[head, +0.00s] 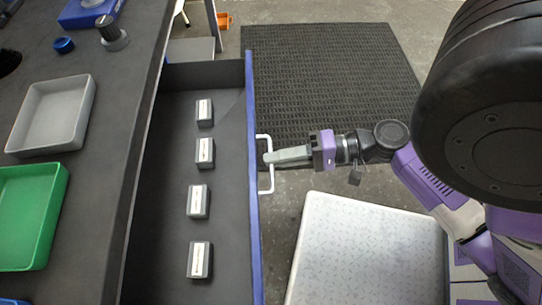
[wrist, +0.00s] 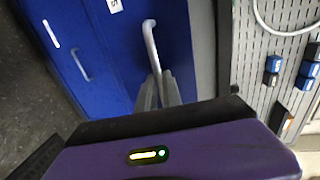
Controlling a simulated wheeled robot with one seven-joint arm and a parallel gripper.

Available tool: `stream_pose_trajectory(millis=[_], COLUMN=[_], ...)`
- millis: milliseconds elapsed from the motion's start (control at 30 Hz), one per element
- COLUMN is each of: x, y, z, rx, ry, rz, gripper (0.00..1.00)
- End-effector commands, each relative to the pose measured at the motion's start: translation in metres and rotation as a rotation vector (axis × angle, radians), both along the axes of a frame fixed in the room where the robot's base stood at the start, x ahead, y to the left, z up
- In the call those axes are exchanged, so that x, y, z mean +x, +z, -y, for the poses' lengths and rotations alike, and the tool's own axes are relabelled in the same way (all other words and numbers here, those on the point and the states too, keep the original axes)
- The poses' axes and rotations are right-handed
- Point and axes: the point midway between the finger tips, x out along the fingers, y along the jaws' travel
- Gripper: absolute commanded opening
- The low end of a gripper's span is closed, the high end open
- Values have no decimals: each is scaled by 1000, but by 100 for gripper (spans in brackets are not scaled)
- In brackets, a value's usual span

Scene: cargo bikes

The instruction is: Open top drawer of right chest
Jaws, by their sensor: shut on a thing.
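The top drawer (head: 253,200) stands pulled out from under the dark worktop, with a blue front. Inside it are several grey boxes with white labels. Its white bar handle (head: 265,165) faces my arm. My gripper (head: 270,157) is at the handle, its fingers shut on the bar. In the wrist view the fingertips (wrist: 157,82) meet the handle (wrist: 150,45) on the blue drawer front (wrist: 172,30). The exact contact is partly hidden by the fingers.
A grey tray (head: 85,112) and a green tray (head: 57,215) rest on the worktop (head: 120,150). A black mat (head: 330,75) lies on the floor beyond my arm. A pale speckled surface (head: 365,250) is at the lower right. A pegboard (wrist: 285,55) shows in the wrist view.

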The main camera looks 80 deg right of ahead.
Motion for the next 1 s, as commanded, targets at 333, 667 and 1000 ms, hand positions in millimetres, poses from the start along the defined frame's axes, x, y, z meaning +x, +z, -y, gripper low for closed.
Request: stream_pose_trajectory(millis=[333,667,1000], x=[0,-1,-43], y=[0,0,9], z=[0,0,14], rx=[0,0,-1], ry=[1,1,-2], rz=[0,-1,-4], gripper=[29,31,31])
